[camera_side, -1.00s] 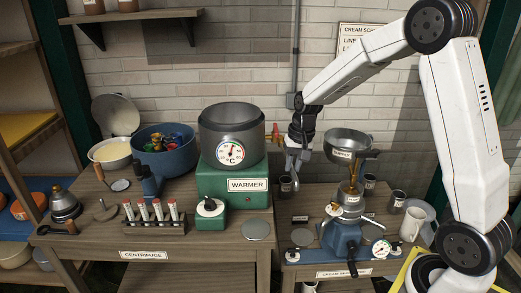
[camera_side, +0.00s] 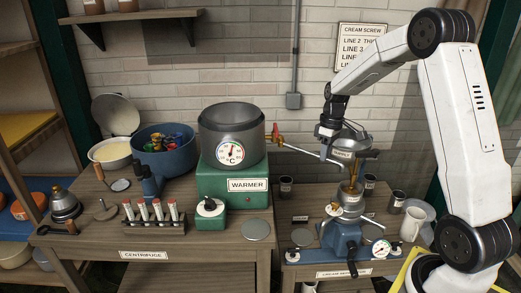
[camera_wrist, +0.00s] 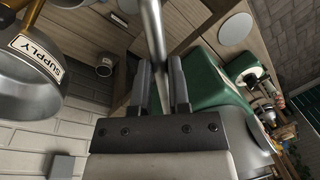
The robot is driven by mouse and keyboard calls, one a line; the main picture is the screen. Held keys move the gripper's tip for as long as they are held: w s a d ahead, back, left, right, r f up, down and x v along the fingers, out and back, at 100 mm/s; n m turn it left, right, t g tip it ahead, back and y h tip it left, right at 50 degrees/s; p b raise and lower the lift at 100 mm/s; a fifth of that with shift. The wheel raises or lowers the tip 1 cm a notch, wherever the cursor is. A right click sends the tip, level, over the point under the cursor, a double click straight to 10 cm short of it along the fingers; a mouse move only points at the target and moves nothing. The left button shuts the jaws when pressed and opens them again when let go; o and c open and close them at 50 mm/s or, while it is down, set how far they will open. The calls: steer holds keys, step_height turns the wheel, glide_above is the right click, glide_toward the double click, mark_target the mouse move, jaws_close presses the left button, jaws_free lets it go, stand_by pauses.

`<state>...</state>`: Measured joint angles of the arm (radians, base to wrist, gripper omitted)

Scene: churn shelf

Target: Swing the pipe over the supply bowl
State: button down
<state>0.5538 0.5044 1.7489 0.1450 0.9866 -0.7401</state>
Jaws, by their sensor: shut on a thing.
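The thin metal pipe (camera_side: 298,150) runs from the red-handled tap on the warmer (camera_side: 236,183) rightward to the supply bowl (camera_side: 352,143). My gripper (camera_side: 323,147) is shut on the pipe near its outer part, just left of the bowl. In the wrist view the pipe (camera_wrist: 153,30) lies between the two dark fingers of my gripper (camera_wrist: 161,78). The metal supply bowl (camera_wrist: 35,98), labelled SUPPLY, is at the left there, apart from the fingers.
The supply bowl stands above a blue-based separator (camera_side: 341,238) on the right bench. Small dark cups (camera_side: 286,183) stand around it. The grey pot (camera_side: 231,125) sits on the warmer. A blue tub (camera_side: 166,160) is farther left.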

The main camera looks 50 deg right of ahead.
steer(key=w+d+n+g+h, duration=0.1)
steer(key=w+d+n, duration=0.8)
steer(key=d+n, duration=0.2)
steer(key=shift+d+n, duration=0.4)
steer(key=shift+d, duration=0.05)
stand_by(0.4)
steer(key=c, duration=0.6)
jaws_free()
steer(key=shift+r, duration=0.1)
steer(key=shift+w+d+r, duration=0.1)
steer(key=shift+w+r, duration=0.05)
steer(key=shift+r, duration=1.1)
steer(key=shift+w+d+r, duration=0.1)
steer(key=shift+w+r, duration=0.1)
steer(key=shift+r, duration=1.05)
steer(key=shift+w+d+r, duration=0.1)
steer(key=shift+w+r, duration=0.05)
steer(key=shift+r, duration=1.1)
steer(key=shift+a, duration=0.1)
